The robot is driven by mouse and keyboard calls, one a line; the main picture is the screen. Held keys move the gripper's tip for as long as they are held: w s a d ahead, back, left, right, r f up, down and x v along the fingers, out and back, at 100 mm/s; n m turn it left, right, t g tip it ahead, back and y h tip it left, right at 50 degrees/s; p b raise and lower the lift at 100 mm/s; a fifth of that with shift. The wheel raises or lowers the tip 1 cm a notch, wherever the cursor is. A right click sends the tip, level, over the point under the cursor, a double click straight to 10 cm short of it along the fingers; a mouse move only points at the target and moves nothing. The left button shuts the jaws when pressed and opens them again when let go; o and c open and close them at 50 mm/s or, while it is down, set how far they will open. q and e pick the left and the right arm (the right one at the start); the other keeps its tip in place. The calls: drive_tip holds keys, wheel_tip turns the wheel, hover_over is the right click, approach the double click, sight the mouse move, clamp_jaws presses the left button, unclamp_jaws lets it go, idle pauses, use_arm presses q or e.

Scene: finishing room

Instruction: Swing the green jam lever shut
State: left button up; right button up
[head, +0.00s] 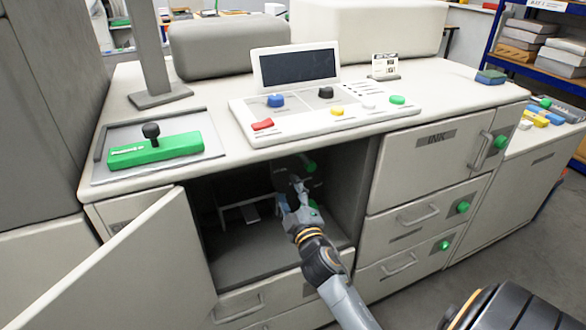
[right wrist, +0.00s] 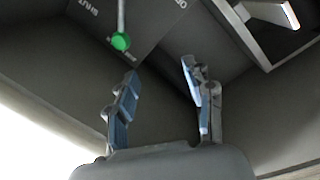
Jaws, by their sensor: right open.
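The green jam lever is inside the open lower compartment of the machine. Its round green knob (right wrist: 120,41) on a thin metal rod shows in the right wrist view, in front of a dark plate with upside-down lettering that reads SHUT. In the head view a green part (head: 311,167) shows at the back of the compartment beside my gripper. My right gripper (head: 291,184) reaches into the compartment. It is open and empty in the right wrist view (right wrist: 160,70), with the knob beyond and left of its left fingertip, apart from it. My left gripper is not in view.
The compartment's door (head: 120,265) stands open at the left. A pale metal bracket (head: 240,208) is inside, left of my gripper. The INK door (head: 425,155) and drawers with green knobs are to the right. A control panel (head: 325,115) sits on the countertop above.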

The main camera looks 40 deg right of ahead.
drive_tip(key=d+f+m+t+y+b, duration=0.2)
drive_tip(key=d+f+y+b, duration=0.25)
drive_tip(key=d, duration=0.25)
drive_tip(key=m+t+y+b, duration=0.2)
drive_tip(key=y+b, duration=0.3)
drive_tip(key=y, duration=0.1)
approach(304, 159)
wheel_tip(304, 159, up, 2)
drive_tip(key=s+a, duration=0.1)
drive_tip(key=x, duration=1.2)
drive_tip(key=shift+w+a+r, duration=0.15)
drive_tip(key=shift+a+r, duration=0.1)
drive_tip(key=shift+r, duration=0.05)
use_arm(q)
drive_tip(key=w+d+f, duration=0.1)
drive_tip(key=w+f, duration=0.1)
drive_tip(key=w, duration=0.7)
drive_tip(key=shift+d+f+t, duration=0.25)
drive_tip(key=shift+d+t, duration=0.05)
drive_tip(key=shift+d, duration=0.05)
use_arm(e)
drive_tip(key=shift+c, duration=0.2)
clamp_jaws()
